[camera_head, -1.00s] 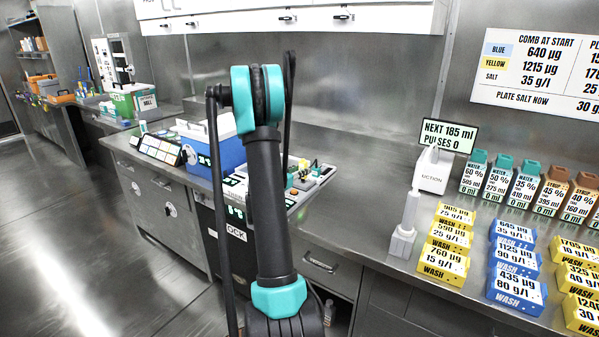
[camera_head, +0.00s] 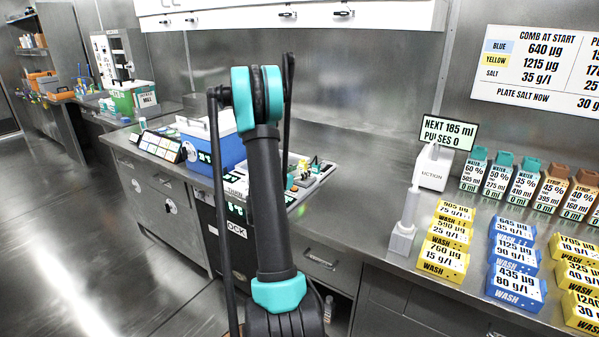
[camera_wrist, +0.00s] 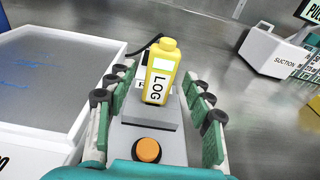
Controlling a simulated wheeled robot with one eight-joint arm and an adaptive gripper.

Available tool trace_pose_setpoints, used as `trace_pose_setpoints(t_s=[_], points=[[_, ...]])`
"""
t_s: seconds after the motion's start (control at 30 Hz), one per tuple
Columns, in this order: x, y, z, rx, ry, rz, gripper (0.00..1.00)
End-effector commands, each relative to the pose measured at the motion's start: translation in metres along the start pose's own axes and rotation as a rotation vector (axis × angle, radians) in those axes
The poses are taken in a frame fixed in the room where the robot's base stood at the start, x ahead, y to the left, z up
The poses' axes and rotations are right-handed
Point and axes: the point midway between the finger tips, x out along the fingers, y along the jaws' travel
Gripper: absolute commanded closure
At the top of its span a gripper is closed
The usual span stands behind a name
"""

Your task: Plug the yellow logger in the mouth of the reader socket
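The yellow logger (camera_wrist: 160,82), with a white label reading LOG, stands in the wrist view between the fingers of my gripper (camera_wrist: 158,78). The gripper is open: gaps show between the logger and both green-padded fingers. The logger is upright or slightly tilted on a grey device (camera_wrist: 150,132). This device has an orange button (camera_wrist: 148,150) in front and a partly hidden white label behind the logger. The logger's lower end hides what is beneath it, so I cannot tell whether it sits in a socket. In the head view my arm hides most of this area.
A white-rimmed tray (camera_wrist: 105,75) lies close on the left. A white suction unit (camera_wrist: 272,52) stands to the right, also in the head view (camera_head: 433,168). Yellow wash blocks (camera_head: 442,262) and blue ones (camera_head: 515,287) fill the right counter. A black cable runs behind the logger.

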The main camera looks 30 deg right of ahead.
Motion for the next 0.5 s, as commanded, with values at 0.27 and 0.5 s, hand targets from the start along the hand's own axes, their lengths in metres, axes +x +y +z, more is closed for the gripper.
trace_pose_setpoints(t_s=[0.27,0.5], points=[[-0.002,0.000,0.000,0.000,0.000,0.000,0.47],[-0.032,0.001,0.000,-0.001,0.000,0.003,0.47]])
